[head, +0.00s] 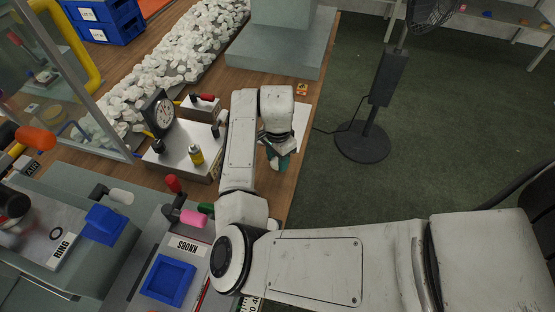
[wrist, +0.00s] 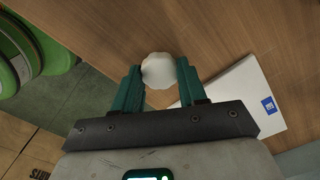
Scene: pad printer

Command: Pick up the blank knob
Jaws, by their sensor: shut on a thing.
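The blank knob is white and scalloped (wrist: 158,70); in the wrist view it sits between the tips of my two green fingers. My gripper (wrist: 158,78) is shut on it, with a finger against each side. In the head view my gripper (head: 279,160) hangs pointing down near the right edge of the wooden bench (head: 318,75), and my arm and wrist hide the knob there. I cannot tell whether the knob touches the bench or is just above it.
Many white pieces (head: 165,60) lie heaped at the back left. A metal box with a dial gauge (head: 160,112) stands left of my arm. A blue holder (head: 168,280) sits by the KNOBS label. A white sheet (wrist: 235,98) lies beside my gripper. A fan (head: 375,105) stands right.

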